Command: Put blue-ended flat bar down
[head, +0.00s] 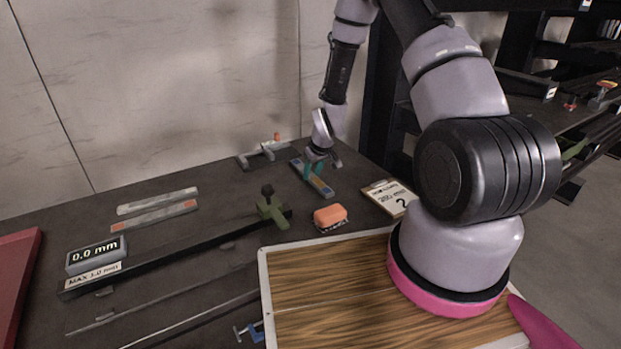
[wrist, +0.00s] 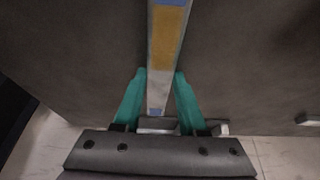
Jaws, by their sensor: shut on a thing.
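The blue-ended flat bar (head: 320,186) is at the back of the dark table, right of centre in the head view. It is a narrow grey bar with a yellow stretch and blue ends. In the wrist view the bar (wrist: 166,45) runs up from between the teal fingers, its near blue end close to the gripper's palm. My gripper (head: 311,170) is shut on the bar, with the fingers (wrist: 161,78) on either side of it. The bar is low over or on the table; I cannot tell whether it touches. My gripper hides part of it.
An orange-topped block (head: 330,215) and a clipboard (head: 389,197) lie near the bar. A grey fixture (head: 262,153) stands behind it. A dark rail (head: 180,258) with a green clamp (head: 271,207), a display (head: 96,254) and two flat bars (head: 155,216) are left.

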